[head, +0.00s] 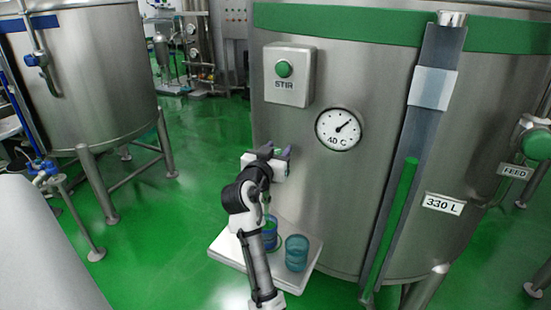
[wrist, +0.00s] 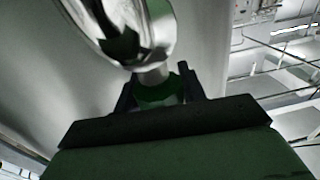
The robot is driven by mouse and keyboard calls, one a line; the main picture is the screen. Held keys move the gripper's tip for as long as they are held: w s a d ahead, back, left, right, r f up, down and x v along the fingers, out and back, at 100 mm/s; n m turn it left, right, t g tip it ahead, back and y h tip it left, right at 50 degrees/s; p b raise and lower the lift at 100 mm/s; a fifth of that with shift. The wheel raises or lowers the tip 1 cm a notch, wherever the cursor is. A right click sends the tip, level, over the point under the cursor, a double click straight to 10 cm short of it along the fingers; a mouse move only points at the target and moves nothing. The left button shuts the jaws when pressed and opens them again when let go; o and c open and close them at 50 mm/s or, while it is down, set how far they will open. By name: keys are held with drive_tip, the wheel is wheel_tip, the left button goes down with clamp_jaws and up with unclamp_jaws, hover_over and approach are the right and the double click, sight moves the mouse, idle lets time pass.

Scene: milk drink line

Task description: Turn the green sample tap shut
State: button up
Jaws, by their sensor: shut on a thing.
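My gripper (head: 272,154) is at the front wall of the big steel tank, left of and below the round dial. In the wrist view my gripper (wrist: 158,88) has its two dark fingers on either side of the green sample tap (wrist: 160,94) and is shut on it. A short pale metal stem joins the green part to a shiny rounded metal piece above it. In the head view my gripper and arm hide the tap, so its turn angle cannot be told.
A white shelf (head: 232,250) below my arm bears a blue jar (head: 270,238) and a teal jar (head: 297,253). The tank wall holds a STIR button box (head: 289,75), the dial (head: 338,129) and a level gauge (head: 398,205).

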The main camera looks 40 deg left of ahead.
drive_tip(key=m+h+b, duration=0.1)
drive_tip(key=h+b, duration=0.1)
drive_tip(key=h, duration=0.1)
drive_tip(key=m+h+b, duration=0.1)
drive_tip(key=m+h, duration=0.1)
drive_tip(key=h, duration=0.1)
drive_tip(key=m+h+b, duration=0.2)
drive_tip(key=shift+d+f+t+h+b, duration=0.2)
drive_tip(key=shift+d+t+h+b, duration=0.1)
drive_tip(key=shift+d+h+b, duration=0.1)
drive_tip(key=shift+d+r+m+g+h+b, duration=0.15)
drive_tip(key=shift+m+g+h+b, duration=0.4)
drive_tip(key=shift+m+h, duration=0.8)
drive_tip(key=shift+d+m+g+h+b, duration=0.15)
drive_tip(key=shift+m+g+h+b, duration=0.45)
drive_tip(key=shift+h, duration=1.05)
drive_tip(key=shift+s+m+g+h, duration=0.1)
drive_tip(key=shift+m+g+h, duration=0.2)
drive_tip(key=shift+m, duration=0.25)
drive_tip(key=o, duration=1)
drive_tip(key=shift+c, duration=0.2)
drive_tip(key=b+v, duration=0.2)
drive_tip(key=v, duration=1.1)
drive_tip(key=shift+s, duration=0.35)
